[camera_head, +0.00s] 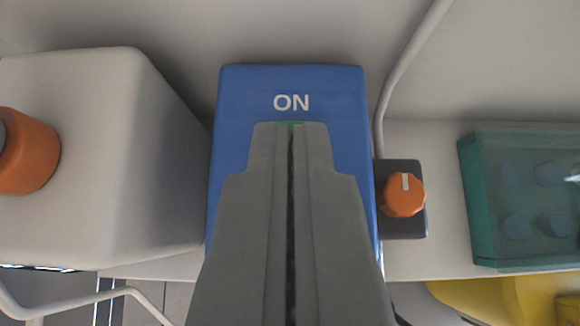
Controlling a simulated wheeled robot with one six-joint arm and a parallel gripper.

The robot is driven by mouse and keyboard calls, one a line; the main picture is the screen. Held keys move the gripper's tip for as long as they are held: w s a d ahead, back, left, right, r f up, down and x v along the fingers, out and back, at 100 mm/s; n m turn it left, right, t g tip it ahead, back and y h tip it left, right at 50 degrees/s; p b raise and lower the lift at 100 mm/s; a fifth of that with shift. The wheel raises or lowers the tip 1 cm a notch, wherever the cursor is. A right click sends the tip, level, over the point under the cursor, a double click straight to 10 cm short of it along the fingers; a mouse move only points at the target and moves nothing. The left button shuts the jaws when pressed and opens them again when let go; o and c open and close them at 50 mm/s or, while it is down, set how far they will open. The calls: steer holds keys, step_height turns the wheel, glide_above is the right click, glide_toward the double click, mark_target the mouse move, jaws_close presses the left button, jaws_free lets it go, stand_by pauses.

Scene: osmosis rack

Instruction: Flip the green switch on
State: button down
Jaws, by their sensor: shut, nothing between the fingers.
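A blue switch box (230,130) with the white word "ON" near its top stands in the middle of the camera view. My gripper (290,128) is shut and empty, its tips in front of the box just below the word. A small bit of the green switch (291,125) shows at the fingertips. The rest of the switch is hidden behind my fingers, so I cannot tell its position or whether the tips touch it.
A pale box (110,150) with an orange knob (28,150) stands close on the left. On the right are a small orange dial (404,195), a cable (395,80), a teal see-through box (520,200) and a yellow object (490,298).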

steer(key=x, duration=0.3)
steer(key=shift+w+f, duration=0.1)
steer(key=shift+f, duration=0.05)
step_height(320, 180, down, 2)
steer(key=shift+f, duration=0.1)
steer(key=shift+w+f, duration=0.15)
steer(key=shift+f, duration=0.6)
steer(key=shift+w+f+g, duration=0.1)
steer(key=shift+f+g, duration=0.1)
steer(key=shift+g, duration=0.1)
steer(key=shift+w, duration=0.2)
steer(key=shift+w+r, duration=0.2)
steer(key=shift+w, duration=0.4)
